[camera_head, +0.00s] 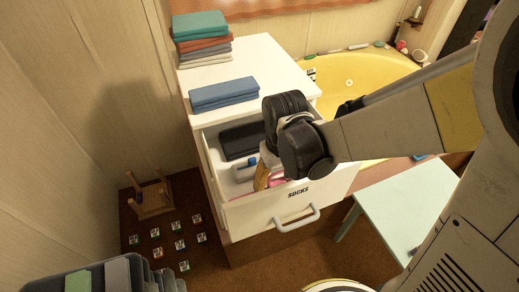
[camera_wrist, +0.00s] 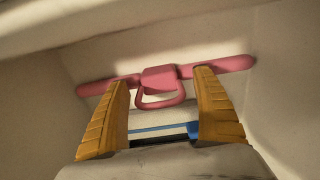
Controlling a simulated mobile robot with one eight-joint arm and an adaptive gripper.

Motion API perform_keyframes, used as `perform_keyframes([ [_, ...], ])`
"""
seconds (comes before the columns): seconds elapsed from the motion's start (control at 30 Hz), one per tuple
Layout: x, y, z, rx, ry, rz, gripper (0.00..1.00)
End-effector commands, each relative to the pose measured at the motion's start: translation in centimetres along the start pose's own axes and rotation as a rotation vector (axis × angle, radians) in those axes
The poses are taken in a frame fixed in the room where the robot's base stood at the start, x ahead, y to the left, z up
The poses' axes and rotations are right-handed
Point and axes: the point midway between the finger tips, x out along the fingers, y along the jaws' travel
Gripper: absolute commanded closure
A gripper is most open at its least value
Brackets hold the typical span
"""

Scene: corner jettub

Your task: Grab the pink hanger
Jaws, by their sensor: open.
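The pink hanger (camera_wrist: 158,80) lies inside the open drawer, with a long bar and a loop at its middle. It spans the wrist view from left to right. My gripper (camera_wrist: 165,85) is open, its two yellow fingers pointing down at the hanger. The loop shows between the fingertips, and the bar runs on past them on both sides. I cannot tell whether the fingers touch it. In the head view a bit of pink (camera_head: 275,178) shows in the drawer beside my gripper (camera_head: 262,178); my arm hides the rest.
The white drawer (camera_head: 262,215) marked SOCKS is pulled out of the white dresser. A dark box (camera_head: 240,140) and a blue-tipped object (camera_head: 243,170) lie in the drawer. Folded towels (camera_head: 224,93) are on top. A pale table (camera_head: 400,205) stands right, the yellow tub (camera_head: 350,80) behind.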

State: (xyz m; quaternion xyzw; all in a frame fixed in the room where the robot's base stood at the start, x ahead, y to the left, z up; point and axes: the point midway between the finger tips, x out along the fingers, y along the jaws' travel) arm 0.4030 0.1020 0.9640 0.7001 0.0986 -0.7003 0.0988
Motion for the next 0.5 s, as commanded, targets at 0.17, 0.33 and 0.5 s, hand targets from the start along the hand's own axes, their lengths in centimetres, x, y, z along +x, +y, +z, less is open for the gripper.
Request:
perform_keyframes([
  [0.17, -0.15, 0.00, 0.01, 0.000, 0.000, 0.000, 0.37],
  [0.33, -0.15, 0.00, 0.01, 0.000, 0.000, 0.000, 0.87],
  [0.5, -0.16, 0.00, 0.01, 0.000, 0.000, 0.000, 0.88],
])
